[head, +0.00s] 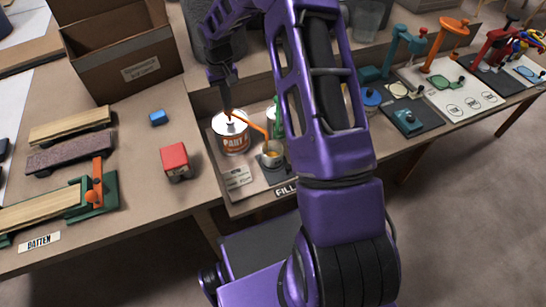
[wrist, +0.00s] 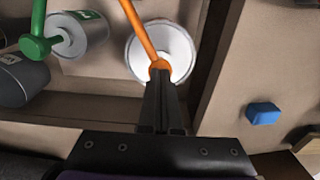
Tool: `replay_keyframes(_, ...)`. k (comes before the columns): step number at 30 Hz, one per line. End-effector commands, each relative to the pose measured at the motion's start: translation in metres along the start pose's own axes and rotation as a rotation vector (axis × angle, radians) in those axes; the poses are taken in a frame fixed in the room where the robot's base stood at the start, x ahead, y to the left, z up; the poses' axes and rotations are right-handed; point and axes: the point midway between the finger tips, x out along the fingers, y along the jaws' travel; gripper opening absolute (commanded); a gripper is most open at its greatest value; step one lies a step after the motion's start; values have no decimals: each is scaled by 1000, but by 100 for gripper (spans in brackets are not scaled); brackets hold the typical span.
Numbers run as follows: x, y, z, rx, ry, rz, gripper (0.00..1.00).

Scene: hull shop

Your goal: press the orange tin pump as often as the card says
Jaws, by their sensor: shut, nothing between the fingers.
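The orange tin pump (head: 247,124) sits on top of a white tin with an orange label reading PAINT (head: 234,136). Its spout reaches over a small grey cup (head: 271,155) with something orange in it. A card (head: 237,179) lies in front of the tin; its writing is too small to read. My gripper (head: 226,108) is shut and empty, pointing down at the pump head. In the wrist view the closed fingertips (wrist: 161,78) overlap the orange pump head (wrist: 159,66); I cannot tell whether they touch it.
A green pump on another tin (wrist: 78,35) stands close beside the orange one. A blue block (head: 158,117) and a red block (head: 175,160) lie on the table to the left. An open cardboard box (head: 125,65) stands behind them. Several tools and stands fill the bench at right.

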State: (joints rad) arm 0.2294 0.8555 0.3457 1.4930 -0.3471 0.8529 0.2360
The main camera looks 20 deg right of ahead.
Motion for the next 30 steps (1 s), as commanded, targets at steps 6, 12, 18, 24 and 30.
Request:
replay_keyframes(6, 6, 0, 0, 0, -1, -1, 0)
replay_keyframes(12, 5, 0, 1, 0, -2, -1, 0)
replay_keyframes(18, -5, -1, 1, 0, -3, -1, 0)
replay_keyframes(24, -18, -1, 1, 0, -3, -1, 0)
replay_keyframes(30, -24, 0, 0, 0, -2, -1, 0)
